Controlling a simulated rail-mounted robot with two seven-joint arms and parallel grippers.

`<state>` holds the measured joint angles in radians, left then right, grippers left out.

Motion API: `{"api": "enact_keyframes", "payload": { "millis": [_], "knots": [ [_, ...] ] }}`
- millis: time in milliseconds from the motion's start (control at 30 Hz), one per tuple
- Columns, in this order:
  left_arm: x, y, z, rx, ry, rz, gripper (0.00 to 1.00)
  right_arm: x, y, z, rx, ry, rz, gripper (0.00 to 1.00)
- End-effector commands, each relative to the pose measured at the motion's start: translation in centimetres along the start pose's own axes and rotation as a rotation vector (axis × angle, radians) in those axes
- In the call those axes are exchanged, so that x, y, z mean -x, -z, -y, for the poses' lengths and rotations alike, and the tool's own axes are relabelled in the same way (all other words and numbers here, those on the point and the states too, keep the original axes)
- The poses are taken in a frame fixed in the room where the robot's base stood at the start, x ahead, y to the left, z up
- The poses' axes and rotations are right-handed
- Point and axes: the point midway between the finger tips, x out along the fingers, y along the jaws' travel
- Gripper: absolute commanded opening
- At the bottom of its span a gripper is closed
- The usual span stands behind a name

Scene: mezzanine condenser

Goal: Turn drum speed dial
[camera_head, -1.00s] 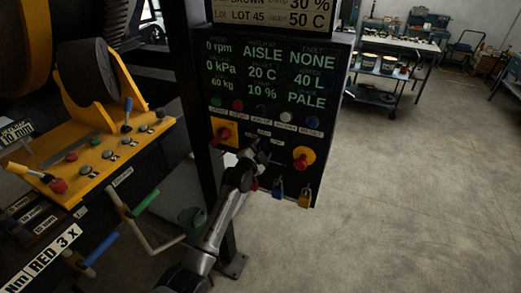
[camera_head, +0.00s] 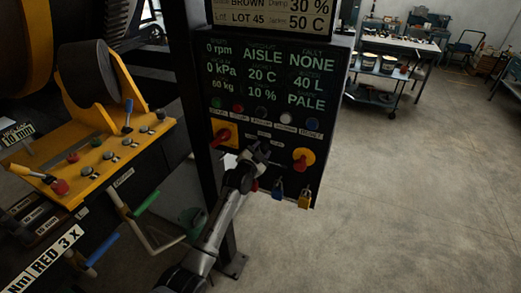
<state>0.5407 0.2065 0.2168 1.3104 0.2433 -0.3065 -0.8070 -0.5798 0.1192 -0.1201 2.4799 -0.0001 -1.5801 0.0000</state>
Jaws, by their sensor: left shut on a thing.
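The dark control panel (camera_head: 266,85) stands upright at the centre, with green readouts that include 0 rpm. My left gripper (camera_head: 261,154) is at the lower middle of the panel, between the red-and-yellow switch on the left and the one on the right. It is shut on what seems to be the drum speed dial, at the panel face. The gripper hides the dial, so its pointer and setting cannot be read. My right gripper is not in view.
A red-handled yellow switch (camera_head: 222,134) and a red knob on yellow (camera_head: 302,159) flank the gripper closely. Blue (camera_head: 278,190) and yellow (camera_head: 304,198) padlocks hang below. A yellow console (camera_head: 100,150) with buttons is at left.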

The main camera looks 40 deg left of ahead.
Motion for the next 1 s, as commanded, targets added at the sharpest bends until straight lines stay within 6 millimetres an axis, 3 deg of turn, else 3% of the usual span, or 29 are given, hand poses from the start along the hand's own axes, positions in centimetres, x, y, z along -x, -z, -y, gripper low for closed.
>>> {"api": "enact_keyframes", "payload": {
  "millis": [600, 1000],
  "knots": [
    [0.0, 0.1, 0.0, 0.556, 0.015, -0.012, 0.20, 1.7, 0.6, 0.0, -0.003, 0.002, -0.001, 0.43],
    [0.0, 0.1, 0.0, 0.760, 0.021, -0.017, 0.20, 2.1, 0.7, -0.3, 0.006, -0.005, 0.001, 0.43]
  ]
}}
